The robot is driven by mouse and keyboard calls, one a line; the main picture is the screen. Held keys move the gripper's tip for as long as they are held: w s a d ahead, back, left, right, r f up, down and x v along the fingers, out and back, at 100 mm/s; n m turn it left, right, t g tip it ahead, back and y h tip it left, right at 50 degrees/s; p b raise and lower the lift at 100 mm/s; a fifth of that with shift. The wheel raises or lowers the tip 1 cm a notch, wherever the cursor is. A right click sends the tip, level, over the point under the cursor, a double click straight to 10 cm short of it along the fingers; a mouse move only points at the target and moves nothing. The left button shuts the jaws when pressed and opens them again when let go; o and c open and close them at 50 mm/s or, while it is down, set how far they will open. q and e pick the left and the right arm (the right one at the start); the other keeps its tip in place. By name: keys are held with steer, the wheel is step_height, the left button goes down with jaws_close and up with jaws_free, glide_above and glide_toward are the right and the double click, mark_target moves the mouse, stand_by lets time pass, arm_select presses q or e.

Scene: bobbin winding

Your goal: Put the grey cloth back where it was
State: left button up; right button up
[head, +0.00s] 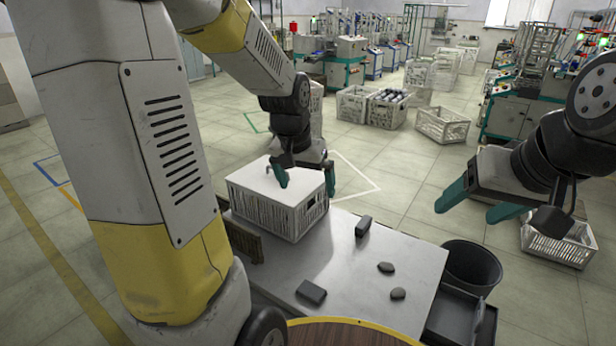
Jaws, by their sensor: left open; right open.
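I cannot pick out a grey cloth for certain. A white slatted crate (285,215) stands on the grey table (345,275), with a flat pale top; I cannot tell whether that top is a lid, contents or cloth. My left gripper (305,180) has its teal fingers apart and points down just over the crate's top; contact is unclear. My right gripper (478,204) is open and empty, in the air to the right of the table. My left arm hides part of the table's left side.
Two dark blocks (363,226) (311,292) and two dark rounded pieces (386,267) (397,293) lie on the table. A black bin (472,268) and dark drawer (458,318) stand at its right. A white crate (558,243) is on the floor. Machines stand behind.

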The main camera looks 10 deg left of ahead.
arm_select(q)
steer(key=s+d+r+t, duration=0.1)
steer(key=s+r, duration=0.4)
steer(key=s, duration=0.3)
steer(key=s+d+r+t+h, duration=0.1)
steer(key=s+r, duration=0.4)
steer(key=s, duration=0.3)
steer(key=shift+s+n, duration=0.15)
steer(key=shift+n, duration=0.25)
steer(key=shift+r, duration=0.1)
